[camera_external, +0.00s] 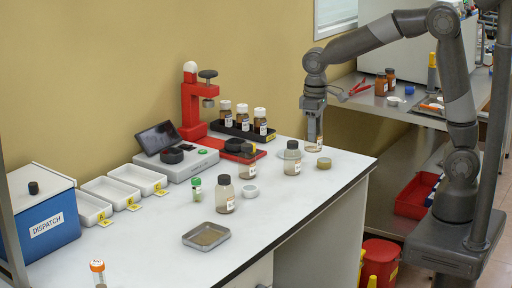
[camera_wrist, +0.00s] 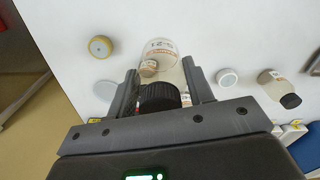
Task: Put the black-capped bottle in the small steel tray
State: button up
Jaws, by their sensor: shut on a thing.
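My gripper (camera_external: 314,112) is above the right part of the white bench and is shut on a clear bottle (camera_external: 313,138) with a pale label. In the wrist view, the black cap (camera_wrist: 160,97) is between the fingers and the clear, labelled body (camera_wrist: 158,54) extends beyond it. The fingers hide the cap in the external view. I cannot tell whether its base touches the bench. The small steel tray (camera_external: 190,240) is near the bench's front edge, left of and nearer than the gripper, and looks empty.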

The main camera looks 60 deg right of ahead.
jog(key=shift+d+r, duration=0.2)
jog(key=shift+d, duration=0.05)
jog(key=w+a+r, duration=0.1)
jog(key=w+a, duration=0.2)
jog(key=a, duration=1.3)
jog(key=w+a+r, duration=0.2)
jog(key=a, duration=1.3)
jog(key=shift+n, duration=0.3)
jog(key=shift+s+a+f, duration=0.55)
jog(key=shift+a+f, duration=1.3)
jog(key=shift+a, duration=0.1)
jog(key=shift+s+a+f, duration=0.5)
jog(key=shift+a+f, duration=1.4)
jog(key=shift+s+a+f, duration=0.55)
jog(key=shift+a+f, duration=1.3)
jog(key=shift+a, duration=0.1)
jog(key=shift+f, duration=0.15)
jog(key=shift+f, duration=0.15)
jog(key=o, duration=1)
jog(key=shift+o, duration=0.2)
